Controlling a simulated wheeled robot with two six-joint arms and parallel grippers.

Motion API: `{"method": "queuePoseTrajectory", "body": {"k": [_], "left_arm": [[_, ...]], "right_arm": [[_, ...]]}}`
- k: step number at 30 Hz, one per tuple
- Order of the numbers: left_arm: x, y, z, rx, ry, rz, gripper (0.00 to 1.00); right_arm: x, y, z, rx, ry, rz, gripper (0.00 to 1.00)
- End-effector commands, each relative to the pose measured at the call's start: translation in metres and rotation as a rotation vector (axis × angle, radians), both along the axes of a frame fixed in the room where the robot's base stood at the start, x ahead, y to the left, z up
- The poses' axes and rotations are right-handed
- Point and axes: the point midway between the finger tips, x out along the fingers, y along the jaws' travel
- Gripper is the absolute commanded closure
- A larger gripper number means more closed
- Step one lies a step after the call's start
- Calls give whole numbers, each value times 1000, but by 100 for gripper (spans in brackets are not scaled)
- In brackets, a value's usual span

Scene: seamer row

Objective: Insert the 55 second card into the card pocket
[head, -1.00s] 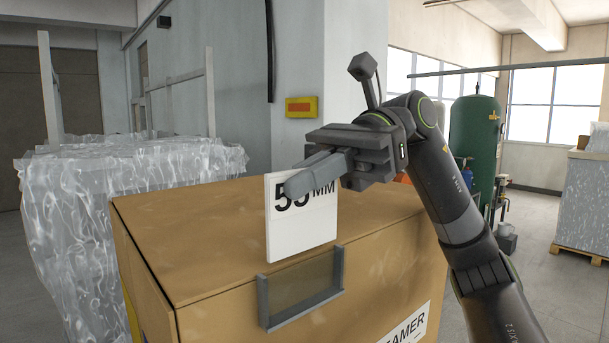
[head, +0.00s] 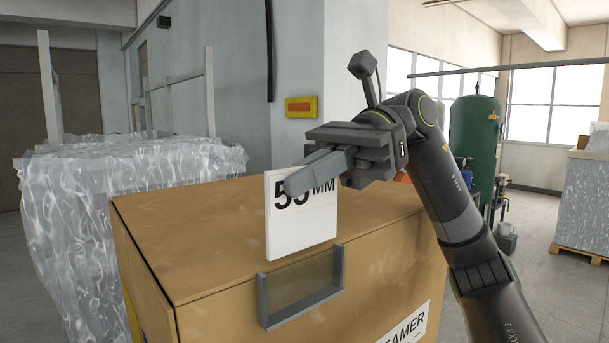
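The white card (head: 300,232) reads "5", a partly covered second digit, and "MM" in black. My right gripper (head: 293,187) is shut on its upper part, and its finger covers some of the print. The card hangs upright above the card pocket (head: 303,289), a grey three-sided frame on the front of the brown box. The card's lower edge is close to the pocket's open top and a little to its left. I cannot tell whether they touch. My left gripper is not in view.
The brown cardboard box (head: 220,235) carries a white label ending in "AMER" (head: 405,328). A wrapped pallet load (head: 120,200) stands at the left. A green tank (head: 474,140) and another wrapped load (head: 585,205) stand at the right.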

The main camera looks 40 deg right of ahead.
Motion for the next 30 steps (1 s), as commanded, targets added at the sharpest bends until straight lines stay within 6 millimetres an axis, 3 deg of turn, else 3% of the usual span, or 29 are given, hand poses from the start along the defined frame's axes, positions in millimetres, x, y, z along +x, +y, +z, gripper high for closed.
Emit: {"method": "queuePoseTrajectory", "body": {"k": [30], "left_arm": [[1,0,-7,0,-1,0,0]], "right_arm": [[0,0,-6,0,0,0,100]]}}
